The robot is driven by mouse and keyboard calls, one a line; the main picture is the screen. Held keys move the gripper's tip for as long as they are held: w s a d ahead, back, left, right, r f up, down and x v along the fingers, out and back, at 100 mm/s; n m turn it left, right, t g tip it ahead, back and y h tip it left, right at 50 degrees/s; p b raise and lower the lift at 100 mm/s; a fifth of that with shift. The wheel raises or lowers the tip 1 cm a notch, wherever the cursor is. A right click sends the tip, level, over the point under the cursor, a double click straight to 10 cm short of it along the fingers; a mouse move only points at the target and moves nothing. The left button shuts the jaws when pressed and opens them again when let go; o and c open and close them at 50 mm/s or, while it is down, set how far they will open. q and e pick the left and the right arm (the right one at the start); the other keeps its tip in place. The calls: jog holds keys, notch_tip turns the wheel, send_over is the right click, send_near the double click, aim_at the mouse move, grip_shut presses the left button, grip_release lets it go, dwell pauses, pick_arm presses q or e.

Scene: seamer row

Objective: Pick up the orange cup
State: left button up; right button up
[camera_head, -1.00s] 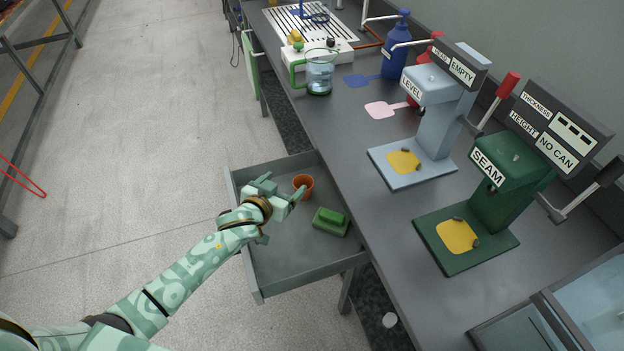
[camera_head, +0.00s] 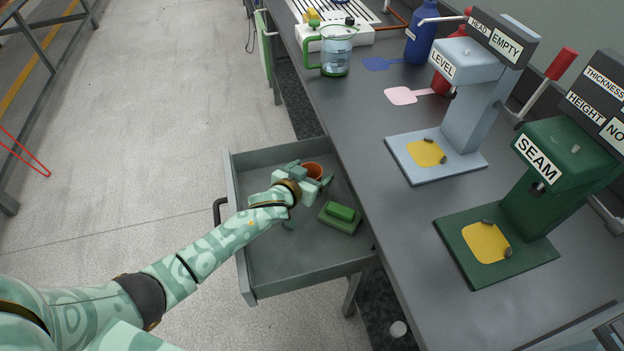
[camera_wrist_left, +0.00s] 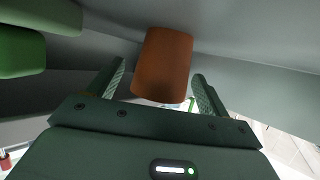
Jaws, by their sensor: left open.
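The orange cup (camera_head: 313,171) stands in the open grey drawer (camera_head: 262,270), near its back end. My left gripper (camera_head: 310,183) is open and reaches down into the drawer, right at the cup and partly covering it in the head view. In the left wrist view the cup (camera_wrist_left: 163,66) shows between the two fingers of the gripper (camera_wrist_left: 160,88), with a gap on each side. The cup's lower part is hidden in the head view. My right gripper is not in view.
A green block-like item (camera_head: 341,216) lies in the drawer close to the gripper. The drawer walls surround both. The grey bench (camera_head: 365,140) beside it carries a green SEAM machine (camera_head: 545,165), a light blue LEVEL machine (camera_head: 465,95) and a jug (camera_head: 336,52).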

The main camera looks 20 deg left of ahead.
pick_arm(q)
jog(key=shift+r, duration=0.1)
jog(key=c, duration=1)
jog(key=shift+c, duration=0.2)
